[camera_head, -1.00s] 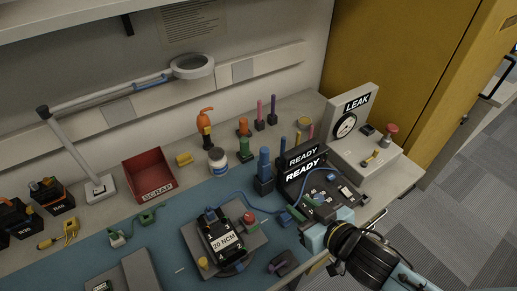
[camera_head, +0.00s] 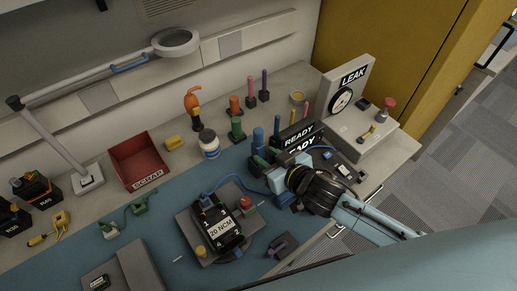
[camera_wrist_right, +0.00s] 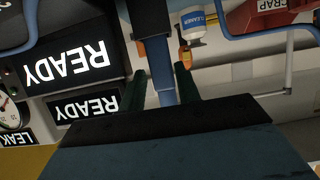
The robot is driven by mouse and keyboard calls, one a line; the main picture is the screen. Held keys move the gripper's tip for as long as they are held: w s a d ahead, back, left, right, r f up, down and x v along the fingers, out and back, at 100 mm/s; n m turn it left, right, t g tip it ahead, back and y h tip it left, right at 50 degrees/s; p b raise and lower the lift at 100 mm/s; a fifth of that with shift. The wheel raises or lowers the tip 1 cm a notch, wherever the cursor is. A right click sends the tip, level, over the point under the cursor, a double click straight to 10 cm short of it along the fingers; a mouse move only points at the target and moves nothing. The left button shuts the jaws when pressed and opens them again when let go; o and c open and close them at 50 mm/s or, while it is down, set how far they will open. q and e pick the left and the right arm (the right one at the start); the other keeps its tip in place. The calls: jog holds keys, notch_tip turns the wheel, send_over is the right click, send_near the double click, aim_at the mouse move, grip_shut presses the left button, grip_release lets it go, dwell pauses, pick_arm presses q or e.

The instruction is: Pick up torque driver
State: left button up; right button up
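A blue upright tool (camera_head: 258,138), which looks like the torque driver, stands in a dark holder just left of the READY boxes. My right gripper (camera_head: 268,168) reaches in low at it from the right. In the right wrist view the blue shaft (camera_wrist_right: 164,75) lies between the two dark green fingers of my right gripper (camera_wrist_right: 161,88), with a gap on each side, so it is open. The tool's lower part is partly hidden by the gripper in the head view. My left gripper is not in view.
READY boxes (camera_head: 298,134) stand close behind the right gripper, the LEAK gauge box (camera_head: 345,110) to their right. A fixture with a 20 NCM unit (camera_head: 221,229), a white jar (camera_head: 209,144) and a red SCRAP bin (camera_head: 138,160) lie left. A blue cable runs nearby.

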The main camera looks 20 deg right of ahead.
aim_at(262, 152)
jog(key=x, duration=0.4)
jog(key=shift+w+a+r, duration=0.1)
jog(key=shift+w, duration=0.1)
grip_shut()
